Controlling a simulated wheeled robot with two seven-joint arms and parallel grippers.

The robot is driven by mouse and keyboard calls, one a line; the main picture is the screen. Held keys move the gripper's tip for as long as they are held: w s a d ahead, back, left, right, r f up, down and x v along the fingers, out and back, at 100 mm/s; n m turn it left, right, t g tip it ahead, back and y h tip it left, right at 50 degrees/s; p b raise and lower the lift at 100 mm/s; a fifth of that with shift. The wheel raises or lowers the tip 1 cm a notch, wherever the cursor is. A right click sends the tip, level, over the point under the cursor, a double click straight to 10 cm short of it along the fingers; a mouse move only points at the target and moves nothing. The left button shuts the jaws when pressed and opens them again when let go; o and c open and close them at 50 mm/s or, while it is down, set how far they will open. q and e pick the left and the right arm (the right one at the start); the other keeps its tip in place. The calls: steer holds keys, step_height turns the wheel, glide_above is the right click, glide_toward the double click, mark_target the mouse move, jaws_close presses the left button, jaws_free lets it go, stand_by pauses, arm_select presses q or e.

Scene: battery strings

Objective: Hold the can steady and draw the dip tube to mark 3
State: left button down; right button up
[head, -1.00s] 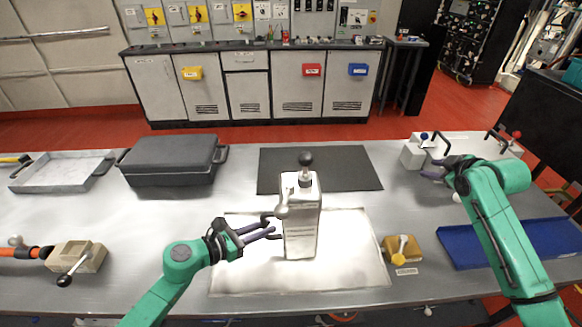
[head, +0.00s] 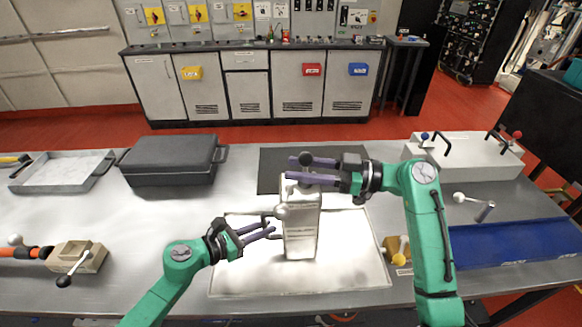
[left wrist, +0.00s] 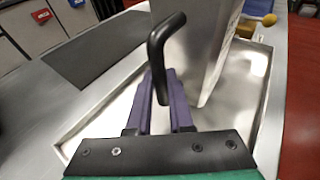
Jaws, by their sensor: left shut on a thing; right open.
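The can (head: 301,238) is a tall, pale metal box standing upright on a bright metal plate (head: 235,280). Its black side handle (left wrist: 158,62) shows as a bent bar between the purple fingers in the left wrist view. My left gripper (head: 272,230) is shut on this handle, at the can's left. The dip tube's dark round knob (head: 306,159) stands above the can's top. My right gripper (head: 292,168) is open at the knob, its fingers pointing left. Whether they touch the knob or tube I cannot tell. No tube marks are readable.
A yellow box with a lever (head: 402,255) stands right of the can. A blue tray (head: 500,243) lies farther right. A dark mat (head: 270,165) lies behind the can. A dark case (head: 172,160) and a beige lever box (head: 88,258) stand at left.

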steer(key=shift+w+a, duration=0.2)
steer(key=shift+a, duration=0.8)
jaws_close()
steer(key=shift+d+f, duration=0.1)
stand_by(0.5)
